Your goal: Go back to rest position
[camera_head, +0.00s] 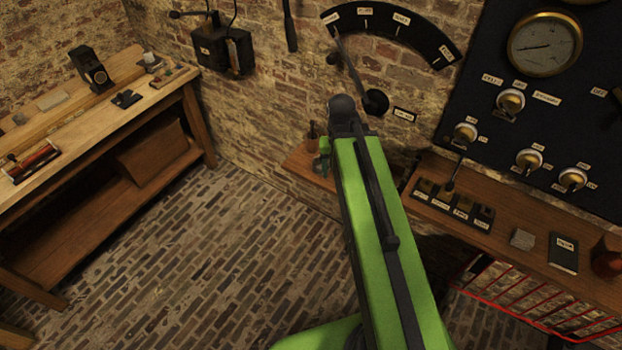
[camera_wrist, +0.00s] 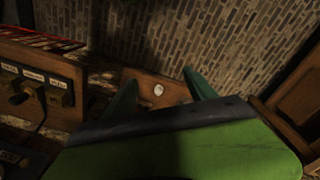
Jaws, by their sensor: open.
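My green arm reaches up the middle of the head view toward the brick wall. Its far end stands over the wooden shelf, and a green part of my gripper (camera_head: 324,157) shows there beside the dark wrist. In the wrist view my gripper (camera_wrist: 162,84) is open. Its two green fingers are spread apart with nothing held between them. A small white round thing (camera_wrist: 158,90) on a wooden surface shows beyond and between the fingers, apart from them. Most of the gripper is hidden behind the wrist in the head view.
The wooden shelf (camera_head: 465,228) carries a row of labelled dark blocks (camera_head: 452,203), a grey lump (camera_head: 522,239) and a dark notebook (camera_head: 564,253). A dial panel (camera_head: 470,90) hangs above. A workbench (camera_head: 170,98) stands at left. The brick floor (camera_head: 215,240) between is clear.

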